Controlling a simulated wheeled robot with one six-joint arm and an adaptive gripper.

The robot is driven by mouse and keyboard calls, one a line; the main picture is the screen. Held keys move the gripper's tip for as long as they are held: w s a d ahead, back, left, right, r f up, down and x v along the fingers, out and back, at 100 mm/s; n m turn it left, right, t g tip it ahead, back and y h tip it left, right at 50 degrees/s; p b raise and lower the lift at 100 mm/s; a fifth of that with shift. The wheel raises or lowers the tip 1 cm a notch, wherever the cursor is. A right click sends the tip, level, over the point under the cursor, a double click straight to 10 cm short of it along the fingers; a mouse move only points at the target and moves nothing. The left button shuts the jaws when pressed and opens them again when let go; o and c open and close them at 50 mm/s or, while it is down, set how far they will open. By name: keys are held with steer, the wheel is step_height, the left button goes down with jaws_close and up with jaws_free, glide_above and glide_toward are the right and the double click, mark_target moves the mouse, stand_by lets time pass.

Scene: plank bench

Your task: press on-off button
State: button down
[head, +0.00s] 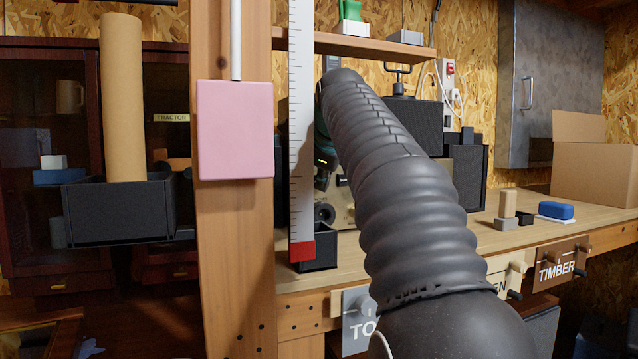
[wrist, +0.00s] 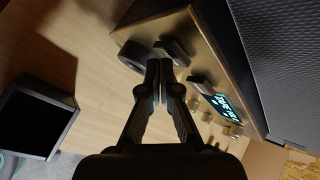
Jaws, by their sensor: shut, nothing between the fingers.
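A device with a beige front panel (wrist: 178,22) stands on the bench in the wrist view. It carries a round dark part (wrist: 137,55), two dark blocky parts (wrist: 172,50), a lit display (wrist: 222,107) and several pale knobs. I cannot tell which part is the on-off button. My gripper (wrist: 159,66) is shut and empty, its fingertips close to the round part and the nearer blocky part; I cannot tell whether they touch. In the head view my arm covers most of the device, and only a piece of its panel (head: 343,212) shows.
A black open bin (wrist: 35,118) stands on the bench beside the device. A post with a pink block (head: 236,130) and a hanging white ruler (head: 301,130) stand left of my arm. The bench top (head: 440,225) holds small blocks and a cardboard box (head: 590,175) at right.

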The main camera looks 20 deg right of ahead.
steer(key=shift+s, duration=0.3)
steer(key=shift+s+b, duration=1)
steer(key=shift+s, duration=1.9)
